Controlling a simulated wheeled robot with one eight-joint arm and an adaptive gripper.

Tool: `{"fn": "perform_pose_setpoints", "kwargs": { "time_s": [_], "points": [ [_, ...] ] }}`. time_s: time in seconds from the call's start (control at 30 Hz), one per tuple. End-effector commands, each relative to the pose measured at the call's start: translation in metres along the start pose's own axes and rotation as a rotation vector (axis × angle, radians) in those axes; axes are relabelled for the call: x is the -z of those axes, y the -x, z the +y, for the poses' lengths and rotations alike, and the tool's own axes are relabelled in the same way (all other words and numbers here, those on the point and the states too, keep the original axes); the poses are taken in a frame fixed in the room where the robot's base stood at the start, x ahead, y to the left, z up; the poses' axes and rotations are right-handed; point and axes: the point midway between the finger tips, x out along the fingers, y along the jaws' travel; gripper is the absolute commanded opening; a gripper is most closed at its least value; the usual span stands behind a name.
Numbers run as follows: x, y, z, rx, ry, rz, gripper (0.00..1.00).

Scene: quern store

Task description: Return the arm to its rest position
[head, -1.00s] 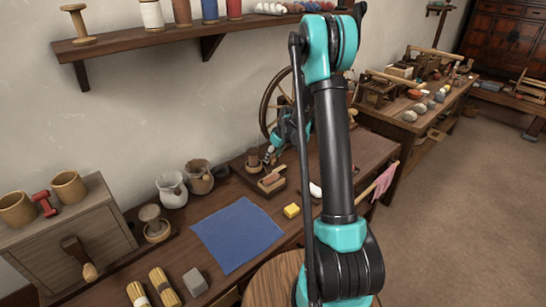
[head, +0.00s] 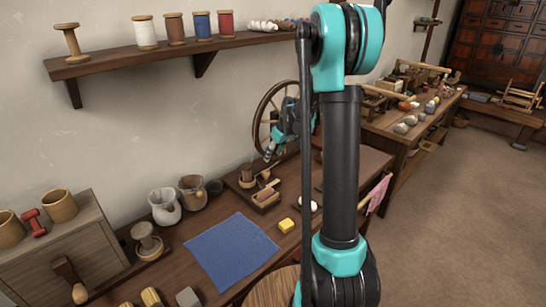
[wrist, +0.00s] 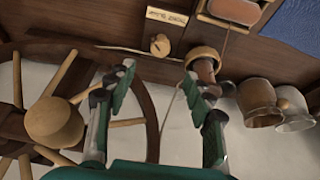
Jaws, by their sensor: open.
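My arm stands tall in the middle of the head view, its elbow high and the forearm reaching back towards the wall. My gripper (head: 270,154) is small and partly hidden there, in front of the spoked wheel (head: 268,110) and above the back of the bench (head: 325,190). In the wrist view my gripper (wrist: 158,80) has its two fingers spread apart with nothing between them. A wooden holder with a reddish-brown top (wrist: 203,62) shows just beyond the right fingertip; I cannot tell whether they touch.
A blue cloth (head: 230,250), a yellow block (head: 286,225) and two jugs (head: 165,206) (head: 193,191) are on the bench. A wall shelf (head: 130,57) with spools runs above. A second bench (head: 400,140) stands behind right. The floor (head: 450,220) at right is clear.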

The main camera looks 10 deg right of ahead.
Motion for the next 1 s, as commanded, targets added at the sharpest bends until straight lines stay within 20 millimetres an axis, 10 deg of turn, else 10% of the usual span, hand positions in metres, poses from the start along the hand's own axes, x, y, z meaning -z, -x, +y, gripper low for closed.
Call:
{"fn": "perform_pose_setpoints", "kwargs": {
  "time_s": [0.37,1.0],
  "points": [
    [-0.011,0.009,-0.010,-0.009,-0.025,-0.004,0.53],
    [-0.162,0.082,-0.121,-0.134,-0.351,-0.033,0.53]
  ]
}}
